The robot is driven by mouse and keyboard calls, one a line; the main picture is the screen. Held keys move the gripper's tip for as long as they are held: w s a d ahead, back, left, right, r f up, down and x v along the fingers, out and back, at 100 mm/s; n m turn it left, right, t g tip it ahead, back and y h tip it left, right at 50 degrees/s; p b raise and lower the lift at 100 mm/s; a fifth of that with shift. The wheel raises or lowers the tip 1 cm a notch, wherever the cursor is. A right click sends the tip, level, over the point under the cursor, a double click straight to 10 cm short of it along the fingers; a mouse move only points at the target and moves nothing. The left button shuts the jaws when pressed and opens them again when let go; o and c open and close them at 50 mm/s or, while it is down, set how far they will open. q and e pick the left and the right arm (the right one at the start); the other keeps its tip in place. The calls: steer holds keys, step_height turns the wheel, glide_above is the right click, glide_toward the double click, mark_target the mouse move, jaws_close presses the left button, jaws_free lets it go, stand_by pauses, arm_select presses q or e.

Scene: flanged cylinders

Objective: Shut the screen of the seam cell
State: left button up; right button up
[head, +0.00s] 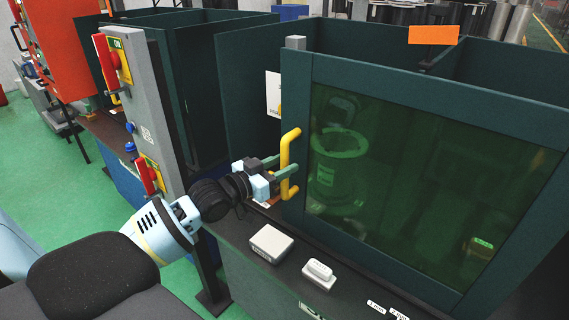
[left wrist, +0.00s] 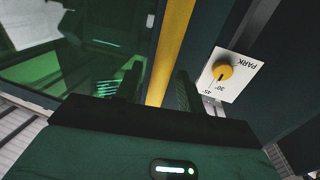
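The screen (head: 470,275) of the seam cell is a dark teal frame with a green tinted window, standing along the front of the cell. A yellow bar handle (head: 289,150) is on its left edge. My left gripper (head: 287,172) is at the handle's lower half. In the left wrist view the handle (left wrist: 172,45) passes between the two spread fingers (left wrist: 158,88), with gaps visible beside it. I cannot tell whether the screen is fully against its frame. A flanged cylinder (head: 337,160) shows dimly behind the window. My right gripper is out of view.
A white plate with a yellow knob (left wrist: 224,71), marked PARK and with degrees, is beside the handle. A flat white box (head: 271,243) and a white rounded block (head: 318,273) lie on the dark ledge. A grey post (head: 138,95) with red switches stands left of the arm.

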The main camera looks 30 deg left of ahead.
arm_select(q)
steer(key=shift+w+d, duration=0.15)
steer(key=shift+w, duration=0.45)
jaws_close()
